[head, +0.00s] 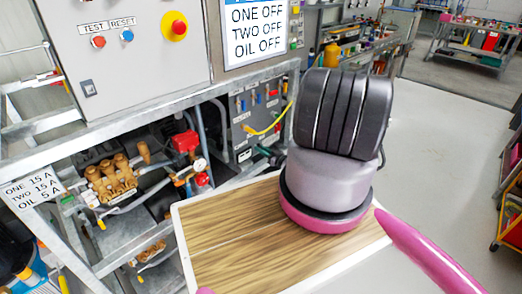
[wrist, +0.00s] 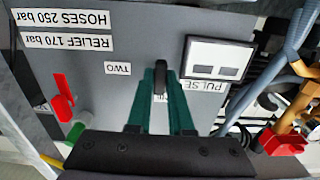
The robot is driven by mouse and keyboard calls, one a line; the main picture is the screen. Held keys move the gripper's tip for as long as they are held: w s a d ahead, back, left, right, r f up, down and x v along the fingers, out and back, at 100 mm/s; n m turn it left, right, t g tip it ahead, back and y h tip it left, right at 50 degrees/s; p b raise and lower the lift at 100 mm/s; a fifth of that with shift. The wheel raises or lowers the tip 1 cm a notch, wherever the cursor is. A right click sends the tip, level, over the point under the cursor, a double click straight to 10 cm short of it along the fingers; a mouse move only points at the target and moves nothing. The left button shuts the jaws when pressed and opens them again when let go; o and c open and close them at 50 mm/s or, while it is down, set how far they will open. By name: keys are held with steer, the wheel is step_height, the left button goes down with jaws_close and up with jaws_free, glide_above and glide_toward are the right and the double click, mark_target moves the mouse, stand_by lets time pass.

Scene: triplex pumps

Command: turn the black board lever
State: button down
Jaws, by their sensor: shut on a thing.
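The black lever (wrist: 160,88) is on a grey board (wrist: 120,35) in the wrist view, between the dark green fingers of my gripper (wrist: 161,95). The fingers are shut on it, one on each side. Its upper part shows between the fingertips; its lower part is hidden. A label behind the fingers is mostly covered. In the head view the board (head: 239,104) stands right of the pipework, and my arm covers the lever and most of my gripper.
In the wrist view a red lever (wrist: 63,97) and a green handle (wrist: 77,131) are to the left. A framed gauge panel (wrist: 218,58) is at upper right, with hoses and a red part (wrist: 281,143) beyond. In the head view brass pump parts (head: 110,178) sit inside the frame.

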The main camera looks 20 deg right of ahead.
steer(key=shift+f, duration=0.1)
steer(key=c, duration=0.8)
jaws_free()
steer(key=v, duration=1.1)
